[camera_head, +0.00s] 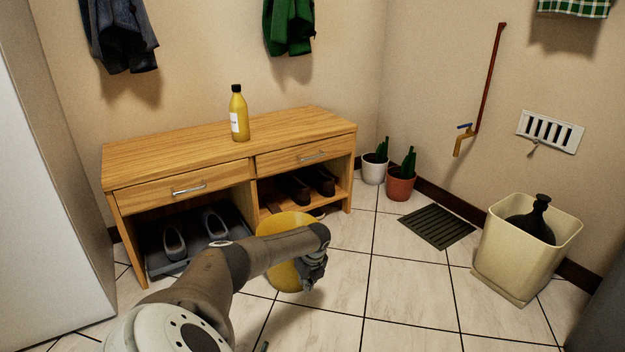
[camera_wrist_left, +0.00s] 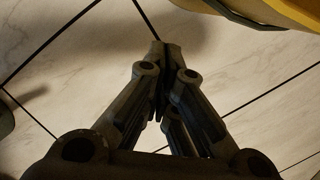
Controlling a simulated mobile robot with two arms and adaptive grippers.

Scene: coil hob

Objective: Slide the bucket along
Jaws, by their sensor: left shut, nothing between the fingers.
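The yellow bucket (camera_head: 284,224) stands on the tiled floor in front of the wooden bench, partly hidden behind my left arm. My left gripper (camera_head: 314,279) is low at the bucket's right front side in the head view. In the left wrist view the gripper (camera_wrist_left: 164,60) points over the floor with its fingers closed together and nothing between them. Part of the bucket (camera_wrist_left: 245,8) shows at the top right of that view, beyond the fingertips and to their right. I cannot tell whether the gripper touches it. My right gripper is out of view.
The wooden bench (camera_head: 220,158) with shoes and a yellow bottle (camera_head: 238,114) is behind the bucket. Two potted cacti, a white one (camera_head: 374,167) and a red one (camera_head: 401,184), a floor grate (camera_head: 437,226) and a cream bin (camera_head: 500,263) stand right. Tiles between are clear.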

